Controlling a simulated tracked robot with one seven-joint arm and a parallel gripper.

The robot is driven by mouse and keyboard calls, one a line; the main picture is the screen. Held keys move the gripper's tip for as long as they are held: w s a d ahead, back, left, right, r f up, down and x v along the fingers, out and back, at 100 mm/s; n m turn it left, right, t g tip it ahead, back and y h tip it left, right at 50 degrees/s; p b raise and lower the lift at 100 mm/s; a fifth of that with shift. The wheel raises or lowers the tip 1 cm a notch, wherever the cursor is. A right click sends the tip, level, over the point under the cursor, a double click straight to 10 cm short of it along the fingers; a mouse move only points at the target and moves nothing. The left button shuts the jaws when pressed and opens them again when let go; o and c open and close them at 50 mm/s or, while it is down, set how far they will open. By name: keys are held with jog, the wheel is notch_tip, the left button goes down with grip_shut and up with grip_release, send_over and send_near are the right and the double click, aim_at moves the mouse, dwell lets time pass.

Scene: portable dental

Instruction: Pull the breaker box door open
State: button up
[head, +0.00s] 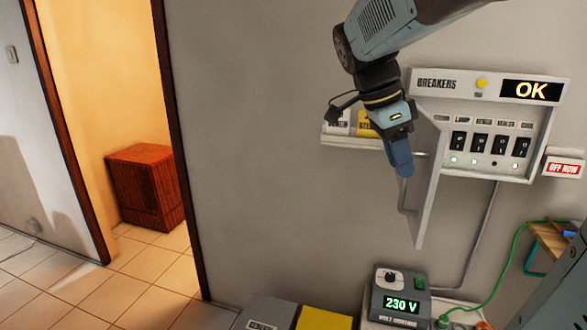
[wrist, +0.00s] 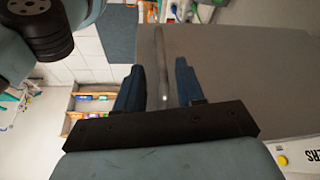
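The breaker box (head: 490,122) is on the wall at the right in the head view, with its switches and an OK display showing. Its grey door (head: 427,190) stands swung open from the box's left side, seen nearly edge-on. My gripper (head: 404,172) is just left of the door, pointing down, near the door's bar handle (head: 402,200). In the wrist view my gripper (wrist: 158,65) is open. The handle (wrist: 163,65) lies between its two dark blue fingers, with a small gap on each side. The door (wrist: 240,75) fills the right of that view.
A shelf (head: 345,143) with small boxes is behind my wrist. Below the door stands a 230 V unit (head: 400,295) beside a yellow-topped box (head: 323,318). An open doorway with a wooden cabinet (head: 145,187) is at the left.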

jog(key=v, duration=0.8)
jog(key=shift+s+a+r, duration=0.1)
